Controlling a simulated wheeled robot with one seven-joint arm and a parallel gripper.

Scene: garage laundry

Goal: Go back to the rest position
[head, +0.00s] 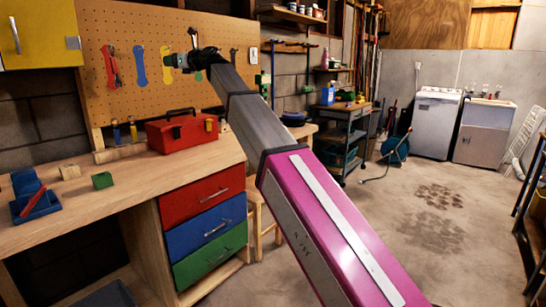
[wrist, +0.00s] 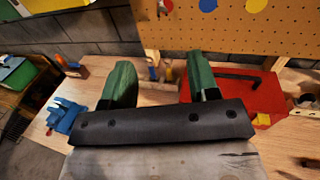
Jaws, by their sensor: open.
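My gripper (wrist: 158,82) shows in the wrist view as two green fingers standing well apart on a dark bar. Nothing is held between them; the bench and the wall show through the gap. In the head view my arm reaches up and to the left, and its end is in front of the pegboard (head: 130,22), above the workbench (head: 130,172). The fingers are small and hard to make out there. In the wrist view the red toolbox (wrist: 270,98) is partly hidden behind the right finger.
The red toolbox also shows in the head view (head: 182,133) on the bench. Wooden blocks, a green block (head: 102,180) and a blue object (head: 30,195) lie to its left. A dark cart (head: 345,120) and a washing machine (head: 436,120) stand farther back. The floor at right is mostly clear.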

